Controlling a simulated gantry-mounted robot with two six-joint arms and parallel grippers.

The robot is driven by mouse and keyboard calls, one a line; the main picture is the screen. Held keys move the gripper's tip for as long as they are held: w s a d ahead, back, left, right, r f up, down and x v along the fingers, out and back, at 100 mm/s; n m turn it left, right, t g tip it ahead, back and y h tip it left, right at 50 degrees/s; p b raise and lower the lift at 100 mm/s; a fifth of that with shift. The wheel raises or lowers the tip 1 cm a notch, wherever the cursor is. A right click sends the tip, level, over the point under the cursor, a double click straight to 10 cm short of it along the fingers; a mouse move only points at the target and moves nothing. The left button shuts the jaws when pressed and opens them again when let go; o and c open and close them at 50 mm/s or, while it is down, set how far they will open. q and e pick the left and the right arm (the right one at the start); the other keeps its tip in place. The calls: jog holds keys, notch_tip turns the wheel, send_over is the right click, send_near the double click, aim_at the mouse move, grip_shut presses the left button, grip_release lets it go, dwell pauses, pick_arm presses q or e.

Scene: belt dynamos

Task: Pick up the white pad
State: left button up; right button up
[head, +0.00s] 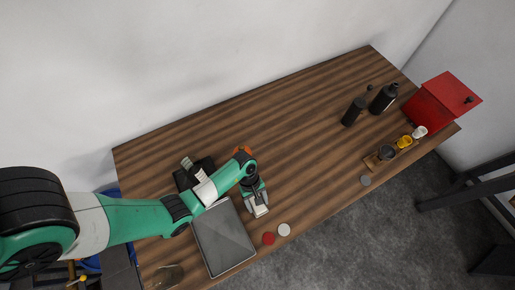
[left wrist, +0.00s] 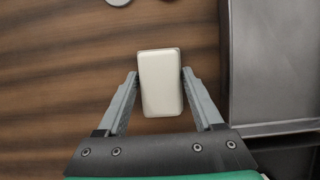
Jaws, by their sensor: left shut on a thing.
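The white pad (left wrist: 160,95) is a small pale rectangular block with rounded corners. In the left wrist view it sits between the two fingers of my left gripper (left wrist: 160,74), which is shut on it. In the head view the left gripper (head: 257,200) is near the front edge of the table, and the pad (head: 261,211) shows as a pale patch at its fingertips. I cannot tell whether the pad is clear of the table. My right gripper is not in view.
A grey tray (head: 223,240) lies just left of the gripper. A red disc (head: 268,238) and a white disc (head: 284,229) lie close by at the front edge. Dark bottles (head: 384,98), cups (head: 404,142) and a red box (head: 440,98) stand at the right. The table's middle is clear.

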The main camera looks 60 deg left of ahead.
aim_at(259, 209)
pick_arm(q)
jog(key=shift+c, duration=1)
jog(key=shift+r, duration=0.1)
jog(key=shift+r, duration=0.2)
jog(key=r, duration=0.1)
jog(key=r+p, duration=0.2)
jog(key=r, duration=0.1)
jog(key=shift+s+d+r, duration=0.1)
jog(key=shift+s+d, duration=0.15)
jog(key=shift+s, duration=0.1)
jog(key=s+d+r+p, duration=0.3)
jog(key=s+d+r, duration=0.3)
jog(key=s, duration=0.5)
notch_tip(259, 209, up, 2)
jog(key=shift+s+d+r, duration=0.1)
jog(key=shift+s+d, duration=0.1)
jog(key=shift+d, duration=0.05)
